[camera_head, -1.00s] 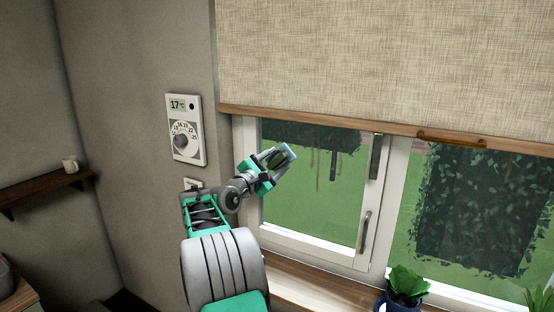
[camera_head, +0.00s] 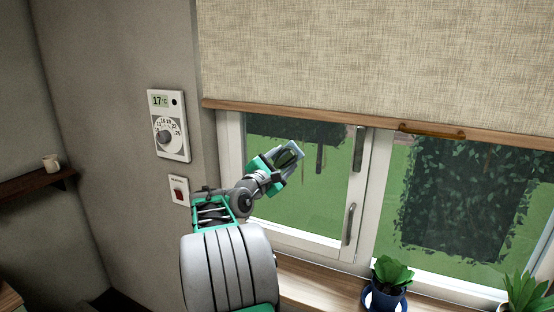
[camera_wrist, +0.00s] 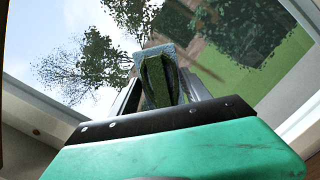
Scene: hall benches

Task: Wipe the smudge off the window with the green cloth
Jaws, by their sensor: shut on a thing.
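My gripper (camera_head: 290,158) is in front of the left window pane (camera_head: 300,215), at its upper left part. In the wrist view my gripper (camera_wrist: 160,72) is shut on a small folded cloth (camera_wrist: 156,82), dark green inside with a paler grey-blue edge. The cloth faces the glass; I cannot tell whether it touches. No smudge can be picked out clearly. Thin brown upright streaks show just right of the gripper, and I cannot tell whether they are on the glass or outside. The gripper hides part of the pane.
A beige blind (camera_head: 370,60) with a wooden bar (camera_head: 300,115) hangs above the gripper. A window handle (camera_head: 349,224) sticks out at right. Potted plants (camera_head: 388,285) stand on the wooden sill. A thermostat (camera_head: 168,125) and red switch (camera_head: 179,191) are on the left wall.

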